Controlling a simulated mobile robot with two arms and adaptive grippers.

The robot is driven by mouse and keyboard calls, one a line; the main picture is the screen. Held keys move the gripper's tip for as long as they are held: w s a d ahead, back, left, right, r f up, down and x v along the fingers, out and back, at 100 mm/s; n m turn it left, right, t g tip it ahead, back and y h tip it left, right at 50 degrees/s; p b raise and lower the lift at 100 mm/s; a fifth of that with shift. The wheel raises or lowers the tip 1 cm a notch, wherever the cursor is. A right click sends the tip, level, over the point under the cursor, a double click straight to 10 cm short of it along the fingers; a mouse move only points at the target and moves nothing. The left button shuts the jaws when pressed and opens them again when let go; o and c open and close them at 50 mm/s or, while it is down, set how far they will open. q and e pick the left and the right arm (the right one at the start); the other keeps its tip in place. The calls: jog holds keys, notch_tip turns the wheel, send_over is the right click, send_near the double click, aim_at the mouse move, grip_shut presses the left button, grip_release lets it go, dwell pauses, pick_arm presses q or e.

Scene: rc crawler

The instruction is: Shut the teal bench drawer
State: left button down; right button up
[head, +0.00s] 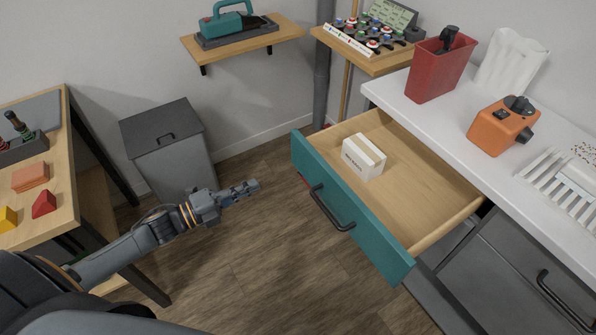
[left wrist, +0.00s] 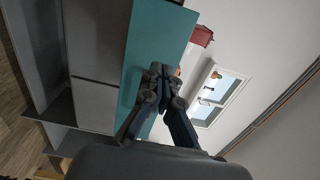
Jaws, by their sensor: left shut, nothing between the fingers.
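The teal bench drawer (head: 375,232) is pulled well out from under the white bench top (head: 436,118), and its wooden inside shows. A black bar handle (head: 328,210) sits on its teal front. A small white box (head: 363,157) lies inside the drawer. My left gripper (head: 256,185) is shut and empty, in front of the drawer face and apart from it in the head view, pointing toward it. In the left wrist view the shut fingertips (left wrist: 160,70) overlap the teal front (left wrist: 152,40). My right gripper is not in view.
A red container (head: 440,65), an orange device (head: 503,124) and a white rack (head: 565,180) stand on the bench. A grey bin (head: 170,150) stands on the floor behind my left arm. A wooden table (head: 60,190) is at the left. The floor before the drawer is clear.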

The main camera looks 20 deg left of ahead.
aim_at(304, 162)
pick_arm(q)
jog(key=p+x, duration=0.1)
jog(key=x, duration=1.2)
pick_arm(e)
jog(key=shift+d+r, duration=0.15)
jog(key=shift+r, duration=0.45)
pick_arm(q)
jog(key=shift+w, duration=0.1)
